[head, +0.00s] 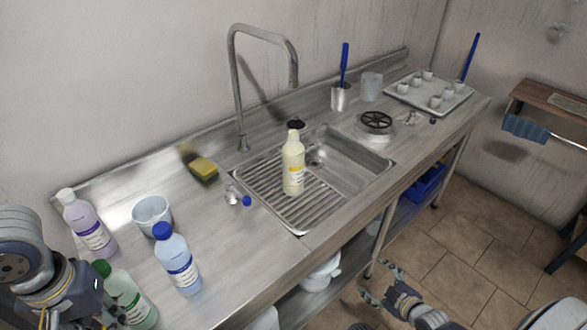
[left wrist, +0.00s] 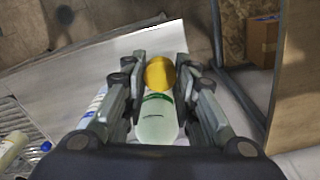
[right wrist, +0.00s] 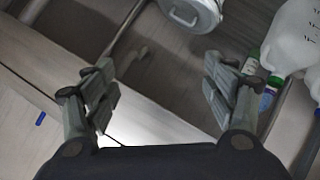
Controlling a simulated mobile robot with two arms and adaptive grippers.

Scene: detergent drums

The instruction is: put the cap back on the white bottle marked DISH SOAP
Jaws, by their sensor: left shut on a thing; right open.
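A pale cream bottle (head: 293,165) with a yellow-banded label stands upright on the ribbed drainboard beside the sink. It has a whitish top, and its lettering is too small to read. It also shows at the left edge of the left wrist view (left wrist: 12,148). My left gripper (left wrist: 161,68) is shut on a round yellow cap (left wrist: 160,73), above the counter near the green-labelled bottle and well left of the cream bottle in the head view. My right gripper (head: 379,285) is open and empty, low in front of the counter; its spread fingers show in the right wrist view (right wrist: 160,85).
Blue (head: 178,262), green (head: 128,298) and purple (head: 90,225) bottles and a pale tub (head: 152,214) crowd the counter's left. A small blue-capped flask (head: 238,197), sponge (head: 203,169) and tall faucet (head: 238,90) stand near the drainboard. A lidded pot (right wrist: 190,12) sits on the lower shelf.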

